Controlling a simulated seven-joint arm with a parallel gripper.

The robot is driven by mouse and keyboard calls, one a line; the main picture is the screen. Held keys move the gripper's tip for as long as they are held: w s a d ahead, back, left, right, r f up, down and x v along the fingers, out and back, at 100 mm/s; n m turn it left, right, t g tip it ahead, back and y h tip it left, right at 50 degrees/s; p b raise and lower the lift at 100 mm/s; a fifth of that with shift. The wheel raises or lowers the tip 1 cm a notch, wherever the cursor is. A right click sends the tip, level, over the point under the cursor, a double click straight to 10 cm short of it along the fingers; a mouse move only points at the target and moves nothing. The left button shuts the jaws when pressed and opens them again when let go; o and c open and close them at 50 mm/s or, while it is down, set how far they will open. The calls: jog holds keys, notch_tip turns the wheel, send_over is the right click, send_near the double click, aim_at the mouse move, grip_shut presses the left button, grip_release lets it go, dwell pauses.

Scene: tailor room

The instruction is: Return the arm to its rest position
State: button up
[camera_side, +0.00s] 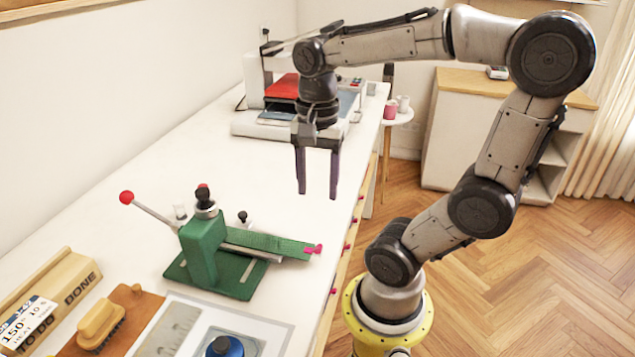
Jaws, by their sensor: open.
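My gripper (317,172) hangs from my arm above the white worktable (150,168), pointing down. Its two dark purple fingers are apart with nothing between them. It is in the air, above and beyond the flat arm of a green press (205,250). The press has a lever with a red ball at the left and a pink piece at the right end of its flat arm. My arm rises from a yellow base at the right of the table and bends over to the gripper.
A machine with a red top (282,88) stands at the back of the table, behind my gripper. A wooden box (70,280), a brush (100,322) and a blue round knob (225,346) are at the front. A small round stand (397,117) holds cups.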

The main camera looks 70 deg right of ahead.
dwell(0.3)
jog(key=a+n+t, duration=0.5)
jog(key=a+n, duration=0.1)
jog(key=n, duration=1.2)
jog(key=shift+w+r+t, duration=0.15)
jog(key=shift+w+t, duration=0.15)
jog(key=shift+w, duration=0.1)
